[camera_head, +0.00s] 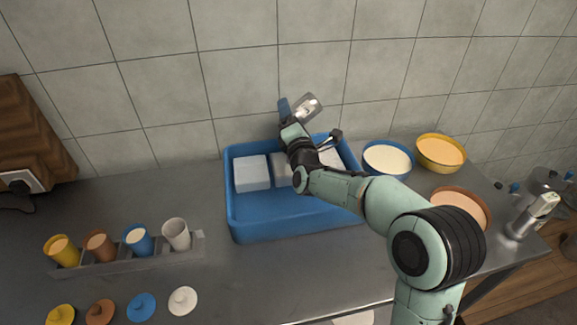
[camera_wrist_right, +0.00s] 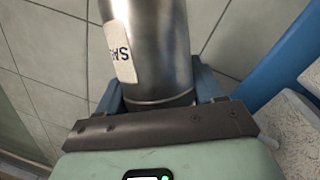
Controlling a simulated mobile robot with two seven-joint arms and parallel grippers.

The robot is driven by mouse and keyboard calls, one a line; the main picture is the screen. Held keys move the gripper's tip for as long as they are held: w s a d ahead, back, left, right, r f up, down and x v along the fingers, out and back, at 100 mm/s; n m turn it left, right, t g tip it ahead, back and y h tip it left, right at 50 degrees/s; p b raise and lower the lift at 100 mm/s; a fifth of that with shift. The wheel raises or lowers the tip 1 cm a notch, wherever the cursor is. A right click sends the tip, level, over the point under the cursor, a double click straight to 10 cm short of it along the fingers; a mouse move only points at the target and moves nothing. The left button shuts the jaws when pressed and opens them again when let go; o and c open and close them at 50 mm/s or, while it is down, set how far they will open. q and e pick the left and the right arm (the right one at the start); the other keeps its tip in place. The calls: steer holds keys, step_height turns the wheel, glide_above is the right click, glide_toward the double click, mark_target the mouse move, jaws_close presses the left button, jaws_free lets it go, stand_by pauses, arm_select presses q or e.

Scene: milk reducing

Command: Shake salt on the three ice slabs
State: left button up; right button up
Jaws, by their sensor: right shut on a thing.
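My right gripper (camera_wrist_right: 158,95) is shut on a metal salt shaker (camera_wrist_right: 150,45) with a partly visible "SA" label. In the head view the salt shaker (camera_head: 308,106) is tilted, held above the back of the blue tray (camera_head: 290,217). Three white ice slabs lie in the tray: a left slab (camera_head: 252,173), a middle slab (camera_head: 280,168) partly hidden by my arm, and a right slab (camera_head: 331,158) partly hidden too. Slab edges also show at the right of the right wrist view (camera_wrist_right: 300,125). My left gripper is not in view.
Blue (camera_head: 387,160), yellow (camera_head: 440,153) and brown (camera_head: 460,206) bowls stand right of the tray. Several filled cups sit in a grey rack (camera_head: 130,265) at left, with loose lids in front. A tiled wall is close behind the tray.

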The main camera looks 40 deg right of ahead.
step_height(320, 180, down, 3)
steer(key=shift+r+b, duration=0.1)
steer(key=shift+b, duration=0.6)
steer(key=shift+r, duration=0.1)
steer(key=shift+w+a, duration=0.15)
steer(key=shift+a, duration=0.15)
steer(key=w+a+p, duration=0.4)
steer(key=a+p, duration=0.1)
steer(key=a, duration=0.4)
steer(key=shift+w+r, duration=0.15)
steer(key=shift+w, duration=0.25)
stand_by(0.4)
stand_by(0.4)
